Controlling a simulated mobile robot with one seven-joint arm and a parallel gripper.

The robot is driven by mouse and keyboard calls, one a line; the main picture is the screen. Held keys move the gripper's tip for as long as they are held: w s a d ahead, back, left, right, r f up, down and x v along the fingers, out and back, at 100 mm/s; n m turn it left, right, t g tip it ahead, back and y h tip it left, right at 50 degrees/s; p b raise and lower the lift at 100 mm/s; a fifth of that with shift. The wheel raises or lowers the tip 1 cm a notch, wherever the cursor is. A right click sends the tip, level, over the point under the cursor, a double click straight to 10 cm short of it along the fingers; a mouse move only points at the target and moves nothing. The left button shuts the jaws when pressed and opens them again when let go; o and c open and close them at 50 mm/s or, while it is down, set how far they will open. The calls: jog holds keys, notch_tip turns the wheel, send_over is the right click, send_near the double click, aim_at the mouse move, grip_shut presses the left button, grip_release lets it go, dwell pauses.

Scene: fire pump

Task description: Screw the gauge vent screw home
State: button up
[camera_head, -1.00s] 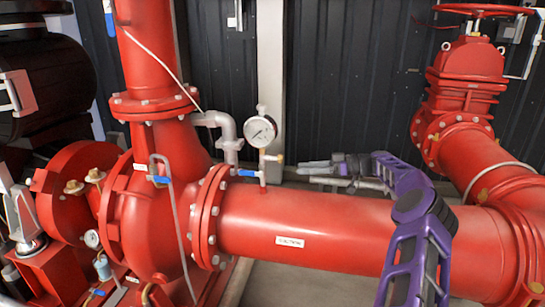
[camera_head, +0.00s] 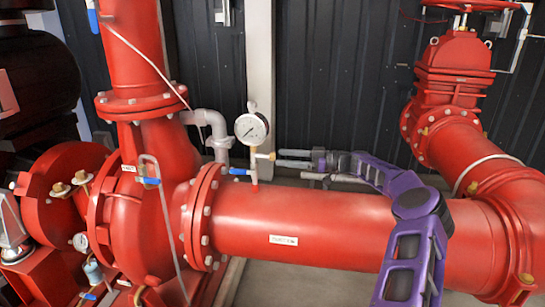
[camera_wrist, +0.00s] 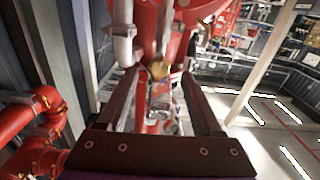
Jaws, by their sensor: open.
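The brass vent screw (camera_head: 267,156) sticks out to the right from the thin stem below the round white pressure gauge (camera_head: 252,128). In the wrist view, the brass screw (camera_wrist: 160,68) shows end-on between and just beyond my fingertips. My gripper (camera_head: 289,165) is open and empty, to the right of the screw, with its fingers pointing left at it. In the wrist view, my gripper (camera_wrist: 159,76) has one dark finger on each side of the screw. I see no contact between them. How far the screw is threaded in cannot be told.
The gauge stem rises from a large red pipe (camera_head: 325,222) that runs below my arm. A blue-handled valve (camera_head: 240,172) sits left of the stem. A grey bent pipe (camera_head: 217,130) stands behind left. A red gate valve (camera_head: 455,75) is at the right.

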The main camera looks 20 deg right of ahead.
aim_at(273, 156)
jog(key=shift+x, duration=2.3)
grip_shut()
